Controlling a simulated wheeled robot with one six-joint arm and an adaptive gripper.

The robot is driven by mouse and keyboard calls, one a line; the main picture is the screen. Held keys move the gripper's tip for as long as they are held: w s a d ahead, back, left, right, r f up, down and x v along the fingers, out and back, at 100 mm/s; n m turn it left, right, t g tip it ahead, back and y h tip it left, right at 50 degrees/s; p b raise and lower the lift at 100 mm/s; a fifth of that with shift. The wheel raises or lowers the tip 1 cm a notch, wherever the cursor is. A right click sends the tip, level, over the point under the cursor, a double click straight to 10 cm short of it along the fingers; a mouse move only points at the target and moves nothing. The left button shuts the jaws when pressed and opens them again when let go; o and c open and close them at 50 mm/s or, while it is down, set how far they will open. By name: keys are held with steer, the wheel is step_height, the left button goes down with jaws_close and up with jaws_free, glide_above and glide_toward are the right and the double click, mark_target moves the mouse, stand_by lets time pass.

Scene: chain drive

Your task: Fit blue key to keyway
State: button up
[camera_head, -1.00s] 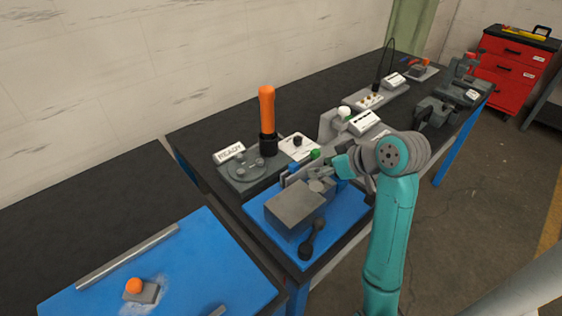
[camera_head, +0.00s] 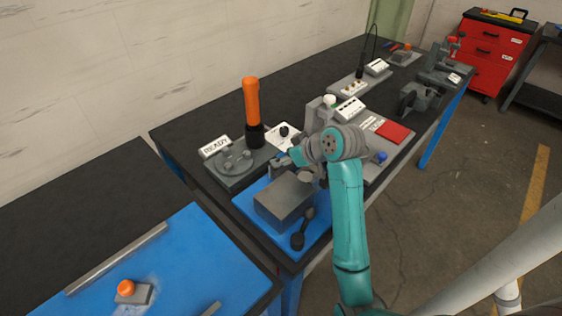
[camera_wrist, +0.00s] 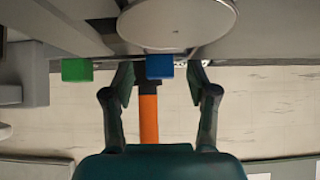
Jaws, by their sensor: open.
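The blue key (camera_wrist: 160,67) shows in the wrist view as a small blue block between my fingers. My gripper (camera_wrist: 160,76) is open, with one finger to each side of it and gaps showing. A green block (camera_wrist: 77,70) sits to its left. A round grey face (camera_wrist: 177,22) lies just above the blue key in the picture; I see no keyway on it. In the head view my gripper (camera_head: 292,157) is partly hidden by my wrist, over the far side of the blue mat (camera_head: 252,217). The blue key cannot be made out clearly there.
A grey block (camera_head: 284,198) and a dark double-ended tool (camera_head: 302,230) are on the mat. An upright orange-handled tool (camera_head: 251,103) stands behind. A fixture with a red plate (camera_head: 394,131) and blue knob (camera_head: 381,157) is to the right.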

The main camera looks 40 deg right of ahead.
steer(key=shift+w+f, duration=0.3)
jaws_close()
